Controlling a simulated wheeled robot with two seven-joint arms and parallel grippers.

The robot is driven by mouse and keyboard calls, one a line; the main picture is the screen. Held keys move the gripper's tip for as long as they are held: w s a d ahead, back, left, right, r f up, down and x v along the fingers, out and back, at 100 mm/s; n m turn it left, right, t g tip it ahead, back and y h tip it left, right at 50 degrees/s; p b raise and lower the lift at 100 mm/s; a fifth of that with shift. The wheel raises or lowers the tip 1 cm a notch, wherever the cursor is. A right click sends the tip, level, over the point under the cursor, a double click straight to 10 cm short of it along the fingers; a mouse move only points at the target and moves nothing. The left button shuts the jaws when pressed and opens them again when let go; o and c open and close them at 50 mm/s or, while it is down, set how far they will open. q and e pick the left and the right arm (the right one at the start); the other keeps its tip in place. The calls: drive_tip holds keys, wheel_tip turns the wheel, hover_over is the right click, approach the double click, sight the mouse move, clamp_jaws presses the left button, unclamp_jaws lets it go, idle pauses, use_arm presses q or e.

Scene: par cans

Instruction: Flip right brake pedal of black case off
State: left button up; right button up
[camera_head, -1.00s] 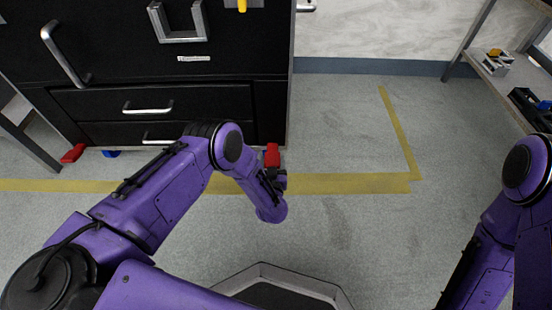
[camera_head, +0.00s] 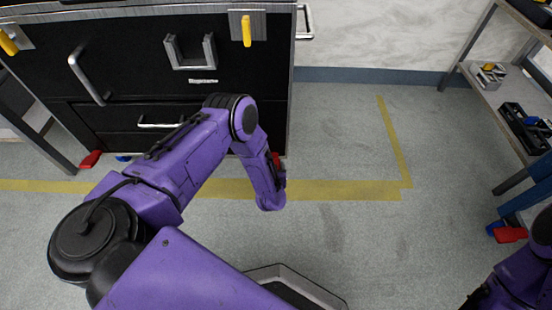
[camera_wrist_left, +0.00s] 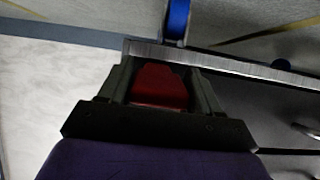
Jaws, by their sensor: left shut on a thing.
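The black case (camera_head: 135,80) stands at upper left in the head view, with silver handles and drawers. The red right brake pedal (camera_head: 276,161) is at its lower right corner, mostly hidden behind my left forearm. In the left wrist view the red pedal (camera_wrist_left: 160,87) sits between the two dark fingers of my left gripper (camera_wrist_left: 162,78), which is shut on it. In the head view my left gripper (camera_head: 279,176) is mostly hidden by the arm. My right arm shows at lower right, but its gripper is out of view.
Another red pedal (camera_head: 90,159) is at the case's left end, with a blue part beside it. A shelf (camera_head: 505,90) with tools stands at right, with a red pedal (camera_head: 510,234) near its foot. The floor between, with yellow tape (camera_head: 395,140), is clear.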

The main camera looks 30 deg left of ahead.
use_arm(q)
drive_tip(key=o, duration=1.4)
drive_tip(key=shift+o, duration=0.2)
drive_tip(key=p+v, duration=0.4)
drive_tip(key=v, duration=0.6)
drive_tip(key=shift+s+r, duration=0.15)
drive_tip(key=shift+s, duration=0.05)
